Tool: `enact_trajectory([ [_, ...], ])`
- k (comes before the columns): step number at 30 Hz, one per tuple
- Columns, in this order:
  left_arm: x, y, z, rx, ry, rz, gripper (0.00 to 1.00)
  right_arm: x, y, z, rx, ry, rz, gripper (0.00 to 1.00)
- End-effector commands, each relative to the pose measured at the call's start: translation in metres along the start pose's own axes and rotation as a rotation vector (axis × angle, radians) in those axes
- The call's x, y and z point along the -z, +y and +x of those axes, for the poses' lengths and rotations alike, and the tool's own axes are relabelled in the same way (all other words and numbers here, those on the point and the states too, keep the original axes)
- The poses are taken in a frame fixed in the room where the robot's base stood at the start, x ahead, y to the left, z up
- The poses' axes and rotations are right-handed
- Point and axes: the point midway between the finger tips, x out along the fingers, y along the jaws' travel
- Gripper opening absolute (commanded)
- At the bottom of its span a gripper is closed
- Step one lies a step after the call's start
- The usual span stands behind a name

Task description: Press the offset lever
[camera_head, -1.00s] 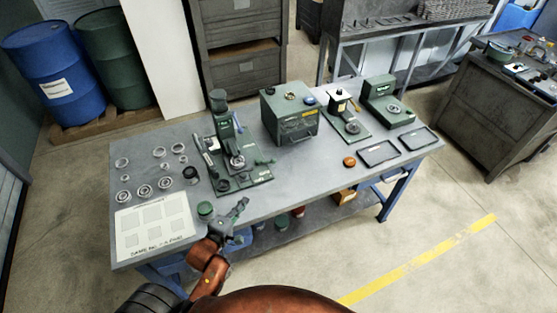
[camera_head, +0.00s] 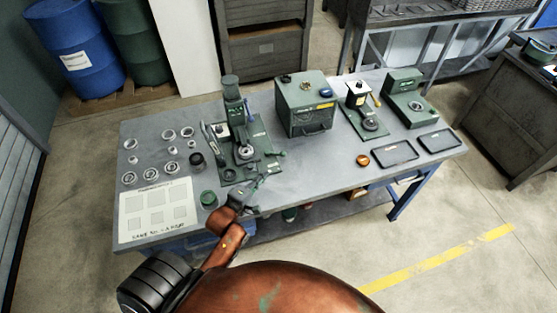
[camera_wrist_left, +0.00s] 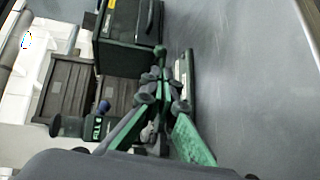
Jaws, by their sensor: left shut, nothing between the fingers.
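The green ring grinder (camera_head: 244,150) stands on the left half of the workbench, with a tall column and a flat base. A short lever with a green knob (camera_head: 281,153) sticks out at the right of its base; I cannot tell whether it is the offset lever. My left gripper (camera_head: 263,180) is shut and empty, over the bench's front edge, in front of the base and below the knob in the picture. In the left wrist view, the shut fingers (camera_wrist_left: 160,82) point toward a green ball knob (camera_wrist_left: 160,48); contact cannot be told. My right gripper is not in view.
A green box (camera_head: 305,112) stands right of the grinder, with two smaller green machines beyond it. Several metal rings and a white sheet (camera_head: 158,208) lie at the left. A green round piece (camera_head: 208,199) sits near the front edge. Dark trays lie at the right.

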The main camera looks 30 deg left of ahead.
Motion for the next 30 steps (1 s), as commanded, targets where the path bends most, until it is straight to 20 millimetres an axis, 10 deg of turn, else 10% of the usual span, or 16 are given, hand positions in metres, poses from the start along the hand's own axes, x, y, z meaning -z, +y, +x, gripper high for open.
enact_trajectory([
  [15, 0.001, 0.000, 0.098, 0.000, 0.002, 0.001, 0.00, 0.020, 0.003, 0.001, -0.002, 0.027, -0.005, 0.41],
  [30, 0.002, 0.000, 0.115, 0.000, 0.003, 0.001, 0.00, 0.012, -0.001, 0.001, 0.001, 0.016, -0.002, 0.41],
])
